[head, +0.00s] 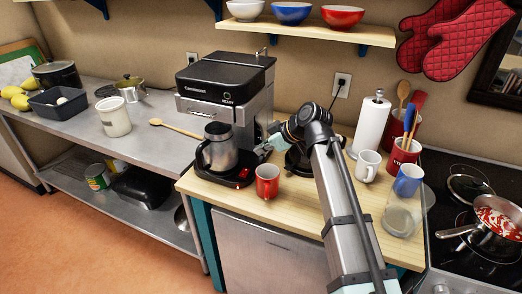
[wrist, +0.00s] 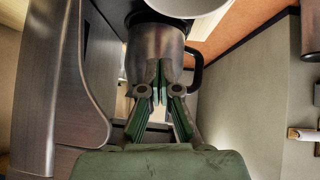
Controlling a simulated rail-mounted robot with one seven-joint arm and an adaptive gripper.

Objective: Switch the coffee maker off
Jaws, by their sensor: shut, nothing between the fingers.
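The coffee maker (head: 225,90) is a tall dark and silver machine on the wooden counter. Its metal carafe (head: 217,152) with a black handle stands on the black base in front. A small red light (head: 243,174) glows at the base's front right corner. My gripper (head: 263,152) is just right of the carafe, above the base's right side. In the wrist view my gripper (wrist: 160,90) has its fingertips together and empty, in front of the carafe (wrist: 152,50). I cannot tell whether the fingertips touch anything. The switch is not clearly seen in the wrist view.
A red mug (head: 267,182) stands close to the base's right front. A white mug (head: 368,166), a paper towel roll (head: 372,125) and a glass jar (head: 401,217) are further right. A wooden spoon (head: 180,131) lies left of the machine. My arm crosses the counter's middle.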

